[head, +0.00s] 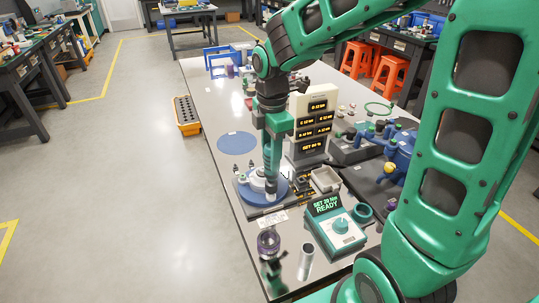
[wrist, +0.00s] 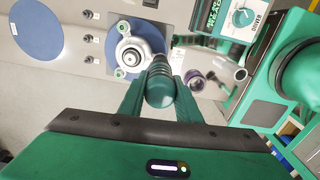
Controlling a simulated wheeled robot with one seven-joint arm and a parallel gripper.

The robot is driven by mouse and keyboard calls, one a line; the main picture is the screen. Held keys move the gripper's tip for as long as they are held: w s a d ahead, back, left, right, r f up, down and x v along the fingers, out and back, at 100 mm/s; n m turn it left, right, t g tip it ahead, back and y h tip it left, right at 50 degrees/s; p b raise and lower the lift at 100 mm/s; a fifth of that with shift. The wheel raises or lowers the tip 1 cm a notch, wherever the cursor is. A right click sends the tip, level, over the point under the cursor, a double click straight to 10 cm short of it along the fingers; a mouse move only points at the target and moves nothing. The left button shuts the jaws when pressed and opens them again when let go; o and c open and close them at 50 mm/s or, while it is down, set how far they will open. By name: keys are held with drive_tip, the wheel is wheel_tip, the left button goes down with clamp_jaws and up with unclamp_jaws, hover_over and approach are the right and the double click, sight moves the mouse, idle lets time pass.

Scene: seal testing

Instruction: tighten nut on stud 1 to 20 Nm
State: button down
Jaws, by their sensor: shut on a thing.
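My gripper (head: 276,128) is shut on a green and black driver (head: 270,158), held upright over the fixture. The driver also shows between the two green fingers in the wrist view (wrist: 160,88). Its lower end reaches down to the round grey-white flanged part (wrist: 136,50), which sits on a blue disc (head: 284,193). I cannot tell whether the tip touches a nut, and stud 1 and its nut cannot be singled out. The driver control box (head: 340,231) has a dial, and its screen reads "SET 20 Nm READY".
A beige display tower (head: 311,128) with several lit readouts stands close behind the driver. A small grey tray (head: 325,180) is right of the fixture. A purple ring-shaped part (head: 268,242) and a metal cylinder (head: 305,262) stand at the near edge. A flat blue disc (head: 237,143) lies left.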

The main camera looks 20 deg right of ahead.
drive_tip(key=shift+f, duration=0.95)
idle(1.3)
drive_tip(key=shift+r, duration=0.15)
drive_tip(key=shift+r, duration=2.4)
drive_tip(key=shift+w, duration=0.1)
